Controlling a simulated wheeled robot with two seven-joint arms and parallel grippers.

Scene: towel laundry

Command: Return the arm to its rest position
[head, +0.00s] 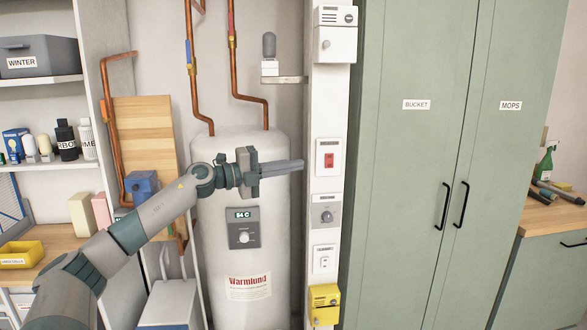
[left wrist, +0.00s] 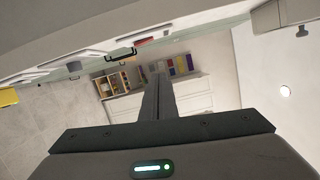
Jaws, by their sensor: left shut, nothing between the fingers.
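My left arm comes in from the lower left in the head view. My left gripper (head: 300,165) is stretched out in front of the white water tank (head: 215,285). Its fingers are shut with nothing between them and point right, toward the white post with the switches. In the left wrist view the closed fingers (left wrist: 158,80) also show as one dark bar. A red switch (head: 329,160) on the post is just right of the fingertips; I cannot tell whether they touch it. My right gripper is in neither view.
The post carries a grey dial box (head: 327,214) and a yellow box (head: 324,305). Green cupboard doors (head: 416,150) with black handles are shut at the right. Shelves with a grey WINTER bin (head: 38,57) and bottles stand at the left. Copper pipes (head: 190,80) rise above the tank.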

